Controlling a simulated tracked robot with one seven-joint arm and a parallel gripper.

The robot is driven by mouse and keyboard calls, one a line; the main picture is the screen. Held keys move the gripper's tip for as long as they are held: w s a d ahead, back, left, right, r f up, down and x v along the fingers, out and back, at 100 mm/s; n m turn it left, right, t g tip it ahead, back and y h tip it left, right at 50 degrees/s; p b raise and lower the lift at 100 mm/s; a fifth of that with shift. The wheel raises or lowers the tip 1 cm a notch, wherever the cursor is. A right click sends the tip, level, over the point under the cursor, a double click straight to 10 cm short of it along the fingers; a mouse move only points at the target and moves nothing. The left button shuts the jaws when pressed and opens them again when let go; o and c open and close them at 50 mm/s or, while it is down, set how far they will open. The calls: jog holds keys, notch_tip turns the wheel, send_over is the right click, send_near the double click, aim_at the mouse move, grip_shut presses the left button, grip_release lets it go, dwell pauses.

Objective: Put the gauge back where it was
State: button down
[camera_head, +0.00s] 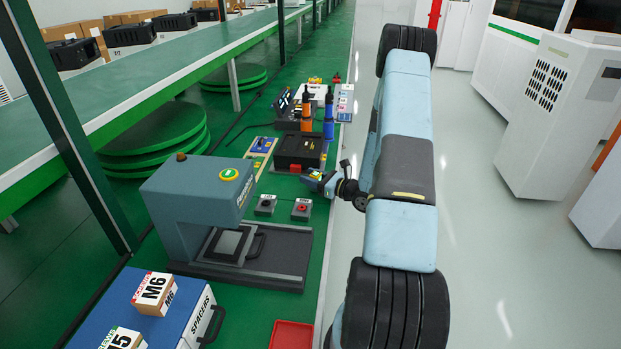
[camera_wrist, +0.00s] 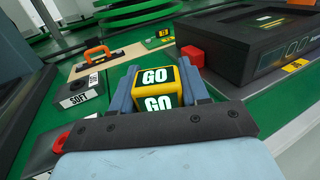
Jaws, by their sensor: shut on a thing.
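The gauge (camera_wrist: 158,88) is a small yellow and dark green block with white GO labels, seen in the wrist view. My gripper (camera_wrist: 157,92) is shut on it, with a blue-grey finger on each side. In the head view my gripper (camera_head: 319,182) reaches left over the green bench, just in front of a black case. The gauge shows there only as a small yellow patch (camera_head: 315,175). Its underside is hidden, so I cannot tell whether it touches the bench.
The black case (camera_head: 303,146) with a red block (camera_wrist: 191,56) is close by. A tan board (camera_wrist: 72,72) carries an orange-handled tool (camera_wrist: 97,53). A red tray (camera_head: 291,337) is nearer.

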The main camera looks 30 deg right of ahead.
jog(key=shift+f, duration=0.5)
jog(key=c, duration=0.6)
grip_release()
jog(key=shift+s+f, duration=0.1)
jog(key=shift+o, duration=0.2)
